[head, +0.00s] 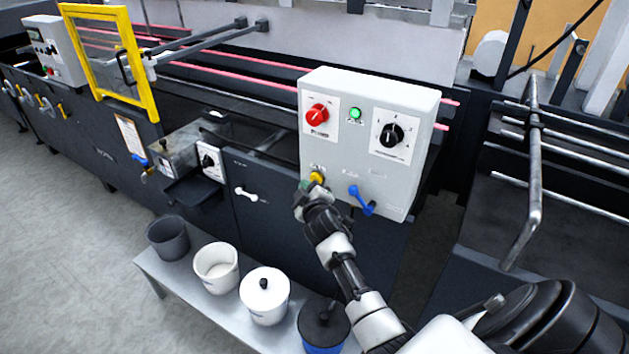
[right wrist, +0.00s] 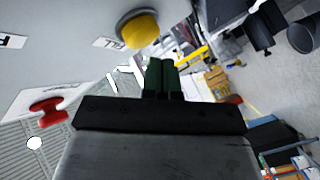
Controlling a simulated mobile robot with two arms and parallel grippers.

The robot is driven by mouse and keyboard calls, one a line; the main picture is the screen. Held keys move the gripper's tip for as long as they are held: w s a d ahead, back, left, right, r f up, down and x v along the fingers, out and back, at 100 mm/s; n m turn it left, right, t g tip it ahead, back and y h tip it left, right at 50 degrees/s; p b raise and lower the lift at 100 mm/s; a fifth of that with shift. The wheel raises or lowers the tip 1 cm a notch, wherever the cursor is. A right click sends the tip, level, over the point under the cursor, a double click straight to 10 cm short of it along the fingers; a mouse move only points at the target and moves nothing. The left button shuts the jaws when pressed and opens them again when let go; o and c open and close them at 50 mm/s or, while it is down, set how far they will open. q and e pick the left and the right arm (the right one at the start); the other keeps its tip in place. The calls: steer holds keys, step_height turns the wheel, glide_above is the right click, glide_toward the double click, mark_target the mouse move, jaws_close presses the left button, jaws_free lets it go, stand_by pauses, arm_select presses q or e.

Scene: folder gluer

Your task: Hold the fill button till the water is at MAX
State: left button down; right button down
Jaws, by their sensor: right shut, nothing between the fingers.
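A white control box (head: 345,150) on the machine front carries a yellow button (head: 317,177) at its lower left. My right gripper (head: 308,188) is shut and empty, close in front of the yellow button. In the right wrist view, the dark green fingertips (right wrist: 161,64) are side by side, just below the yellow button (right wrist: 140,31); I cannot tell whether they touch it. No water level or MAX mark can be made out. My left gripper is out of view.
The box also has a red knob (head: 317,112), a lit green lamp (head: 355,114), a black dial (head: 391,135) and a blue lever (head: 361,200). A low metal bench (head: 185,282) below holds several pots. A metal tank (head: 178,150) sits left.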

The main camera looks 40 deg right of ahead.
steer(key=shift+d, duration=0.1)
steer(key=shift+w+d, duration=0.15)
steer(key=shift+d, duration=0.15)
steer(key=shift+w+d, duration=0.2)
steer(key=shift+d, duration=0.3)
stand_by(2.8)
steer(key=shift+a, duration=0.1)
steer(key=shift+s+a, duration=0.35)
steer(key=shift+a, duration=0.45)
steer(key=shift+s+a, duration=0.3)
steer(key=shift+a, duration=0.45)
steer(key=shift+s+a, duration=0.35)
steer(key=shift+a, duration=0.45)
steer(key=shift+s+a, duration=0.3)
steer(key=shift+a, duration=0.45)
